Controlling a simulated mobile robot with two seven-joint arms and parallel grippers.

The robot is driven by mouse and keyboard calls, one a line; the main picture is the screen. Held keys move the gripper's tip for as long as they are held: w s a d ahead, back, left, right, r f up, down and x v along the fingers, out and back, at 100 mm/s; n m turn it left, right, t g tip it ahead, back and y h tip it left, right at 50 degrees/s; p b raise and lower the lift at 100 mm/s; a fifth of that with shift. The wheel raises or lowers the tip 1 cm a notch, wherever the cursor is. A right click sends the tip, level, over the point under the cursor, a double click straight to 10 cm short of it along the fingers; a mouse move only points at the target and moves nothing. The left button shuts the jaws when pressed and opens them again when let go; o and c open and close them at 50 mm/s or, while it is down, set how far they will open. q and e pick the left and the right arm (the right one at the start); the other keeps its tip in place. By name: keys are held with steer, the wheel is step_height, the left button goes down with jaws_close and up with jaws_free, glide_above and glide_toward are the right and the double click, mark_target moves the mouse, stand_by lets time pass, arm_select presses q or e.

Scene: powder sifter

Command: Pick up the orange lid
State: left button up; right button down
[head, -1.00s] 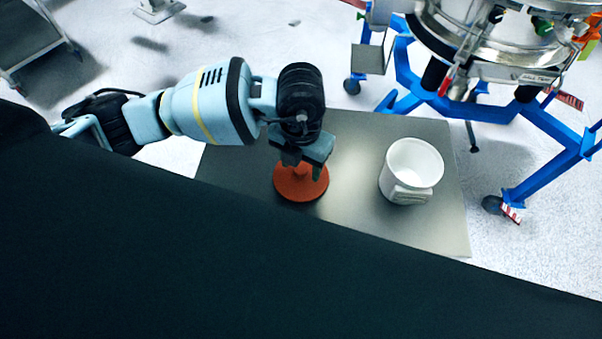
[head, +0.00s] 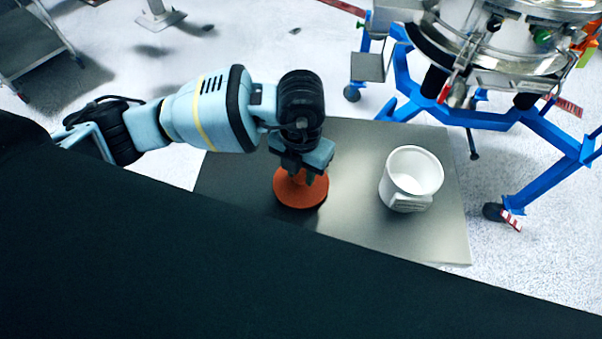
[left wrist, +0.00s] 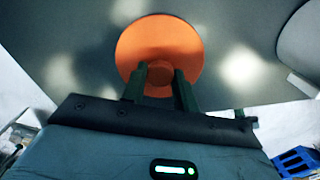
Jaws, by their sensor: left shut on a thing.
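The orange lid (head: 300,194) is a round disc with a knob in its middle, over the grey table in the head view. It also shows in the left wrist view (left wrist: 160,40), its disc beyond my fingers. My left gripper (head: 303,177) comes down from above and is shut on the lid's knob. In the left wrist view the two dark fingers (left wrist: 160,78) stand on either side of the knob. A dark shadow lies just below the lid's near edge; I cannot tell how far it is off the table. My right gripper is not in view.
A white mug-like container (head: 409,182) stands on the grey table (head: 360,225), right of the lid. A blue-framed steel sifter (head: 500,50) stands behind on the right. The tabletop between lid and container is clear.

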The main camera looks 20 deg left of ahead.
mark_target(301, 174)
arm_select(q)
step_height(301, 174, up, 8)
steer(key=shift+r, duration=0.75)
